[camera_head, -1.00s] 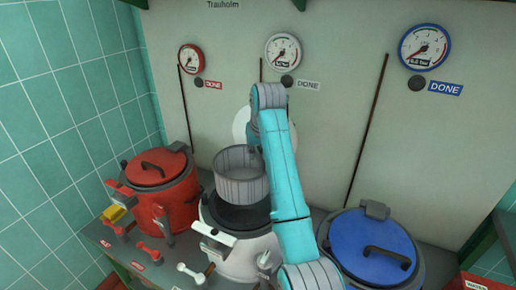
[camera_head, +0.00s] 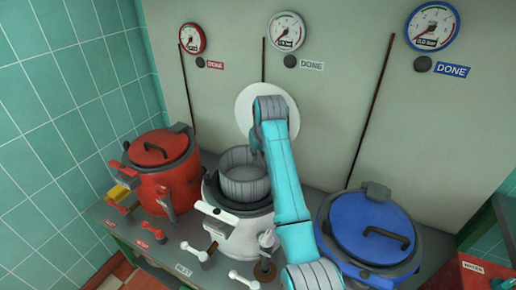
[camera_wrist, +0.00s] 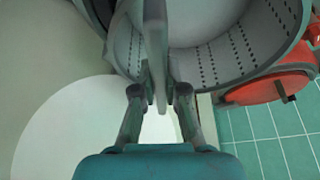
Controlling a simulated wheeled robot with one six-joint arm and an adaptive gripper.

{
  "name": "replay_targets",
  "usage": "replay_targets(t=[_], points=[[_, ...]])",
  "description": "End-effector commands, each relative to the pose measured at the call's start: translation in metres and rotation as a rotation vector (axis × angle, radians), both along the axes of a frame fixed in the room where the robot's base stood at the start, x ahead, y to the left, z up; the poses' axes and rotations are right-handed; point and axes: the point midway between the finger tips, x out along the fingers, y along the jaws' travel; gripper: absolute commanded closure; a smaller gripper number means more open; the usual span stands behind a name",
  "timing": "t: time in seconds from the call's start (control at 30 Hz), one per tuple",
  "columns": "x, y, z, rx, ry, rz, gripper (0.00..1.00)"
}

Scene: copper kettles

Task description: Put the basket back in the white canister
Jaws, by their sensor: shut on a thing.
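The grey perforated basket (camera_head: 243,182) is upright in the mouth of the white canister (camera_head: 232,232), its upper wall standing above the dark rim. The head view mostly hides my gripper behind my blue arm. A round white lid (camera_head: 246,112) stands raised behind the canister. It also shows in the wrist view (camera_wrist: 65,140). How deep the basket's bottom sits is hidden.
A closed red canister (camera_head: 168,190) stands to the left and a closed blue canister (camera_head: 350,235) to the right. Gauges (camera_head: 287,32) and thin rods line the wall behind. Several levers (camera_head: 243,279) stick up along the bench front.

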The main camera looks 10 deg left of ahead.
Motion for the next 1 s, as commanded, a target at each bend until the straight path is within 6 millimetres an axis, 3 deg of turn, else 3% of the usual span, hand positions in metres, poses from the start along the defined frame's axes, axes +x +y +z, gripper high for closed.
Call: replay_targets(t=[1.0], points=[[0.000, 0.000, -0.087, 0.000, 0.001, 0.000, 1.00]])
